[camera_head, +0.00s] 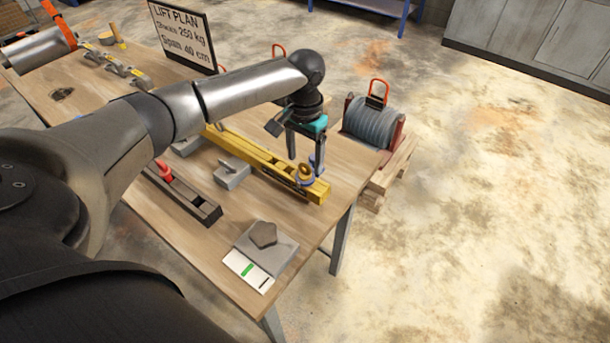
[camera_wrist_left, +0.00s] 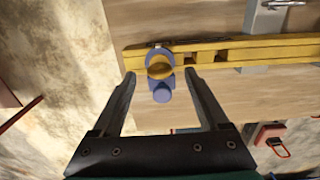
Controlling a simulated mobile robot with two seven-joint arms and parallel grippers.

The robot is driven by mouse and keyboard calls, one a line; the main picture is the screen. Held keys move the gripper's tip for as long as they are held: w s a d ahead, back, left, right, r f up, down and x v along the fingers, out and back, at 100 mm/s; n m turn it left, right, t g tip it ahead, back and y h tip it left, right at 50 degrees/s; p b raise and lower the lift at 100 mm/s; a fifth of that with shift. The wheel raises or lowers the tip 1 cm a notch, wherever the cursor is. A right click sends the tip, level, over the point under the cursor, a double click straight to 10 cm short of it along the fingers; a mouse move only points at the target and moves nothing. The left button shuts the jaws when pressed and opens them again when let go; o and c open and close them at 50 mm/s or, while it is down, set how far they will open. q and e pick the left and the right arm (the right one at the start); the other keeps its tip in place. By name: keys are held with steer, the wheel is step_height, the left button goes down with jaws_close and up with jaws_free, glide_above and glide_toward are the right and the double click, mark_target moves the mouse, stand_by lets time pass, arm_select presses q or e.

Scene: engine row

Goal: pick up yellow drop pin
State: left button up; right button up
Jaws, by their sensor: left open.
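A yellow round-headed piece (camera_head: 305,172), which looks like the yellow drop pin, sits at a blue-purple shackle (camera_head: 304,183) on the near right end of a long yellow beam (camera_head: 265,159). In the left wrist view the yellow head (camera_wrist_left: 159,67) lies over the blue-purple shackle (camera_wrist_left: 161,94) on the yellow beam (camera_wrist_left: 225,52). My left gripper (camera_head: 305,161) points down over that beam end, open. In the left wrist view its fingertips (camera_wrist_left: 160,75) are on either side of the yellow head, with gaps. The pin's shaft is hidden. My right gripper is not in view.
On the wooden table (camera_head: 205,245) are a dark beam with a red shackle (camera_head: 185,195), a grey block (camera_head: 231,174) and a scale plate with a grey piece (camera_head: 263,236). A cable drum (camera_head: 372,123) stands beyond the right edge. A sign (camera_head: 182,32) stands behind.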

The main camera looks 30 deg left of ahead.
mark_target(305, 179)
arm_select(q)
step_height(305, 179, down, 2)
steer(key=shift+f, duration=0.25)
jaws_close()
stand_by(0.5)
steer(key=shift+r, duration=0.1)
